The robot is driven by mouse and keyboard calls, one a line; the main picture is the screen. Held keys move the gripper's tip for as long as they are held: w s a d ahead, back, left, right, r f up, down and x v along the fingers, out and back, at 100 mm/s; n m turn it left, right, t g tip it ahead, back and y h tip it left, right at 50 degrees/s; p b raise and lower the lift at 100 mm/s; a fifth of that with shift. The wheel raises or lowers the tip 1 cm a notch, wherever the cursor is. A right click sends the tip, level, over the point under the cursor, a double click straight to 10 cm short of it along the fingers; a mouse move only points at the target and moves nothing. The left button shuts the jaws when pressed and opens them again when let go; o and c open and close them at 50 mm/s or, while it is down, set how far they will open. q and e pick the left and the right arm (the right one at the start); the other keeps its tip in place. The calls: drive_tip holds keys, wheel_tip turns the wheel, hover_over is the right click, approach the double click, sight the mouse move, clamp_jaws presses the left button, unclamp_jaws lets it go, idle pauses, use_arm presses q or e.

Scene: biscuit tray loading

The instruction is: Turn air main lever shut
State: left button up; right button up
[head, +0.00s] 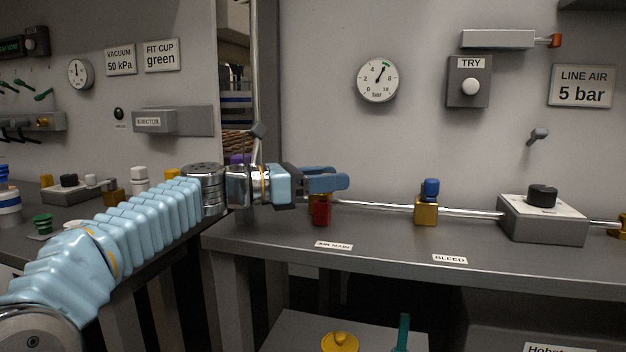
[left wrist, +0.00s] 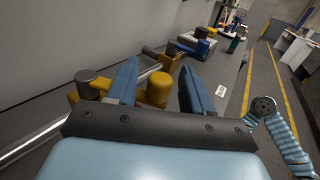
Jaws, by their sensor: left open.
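The air main valve has a red lever part (head: 321,213) just behind the "AIR MAIN" label (head: 333,246) on the bench, in the head view. My left gripper (head: 342,182) is directly above it, level, its blue fingers pointing right and hiding the valve's top. In the left wrist view my left gripper (left wrist: 159,68) is open, with a brass-yellow cylinder (left wrist: 157,90) showing between its fingers. I cannot tell whether either finger touches it. The lever's exact angle is hidden. My right gripper shows in neither view.
A silver pipe (head: 385,207) runs right to the brass bleed valve (head: 425,212) with its blue top, then to a grey box (head: 545,224) with a black knob. A round gauge (head: 378,80) hangs on the wall. The bench front between the labels is clear.

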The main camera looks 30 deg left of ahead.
use_arm(q)
drive_tip(key=b+v, duration=0.1)
drive_tip(key=v, duration=1.2)
drive_tip(key=shift+s+a, duration=0.25)
drive_tip(key=shift+s, duration=0.05)
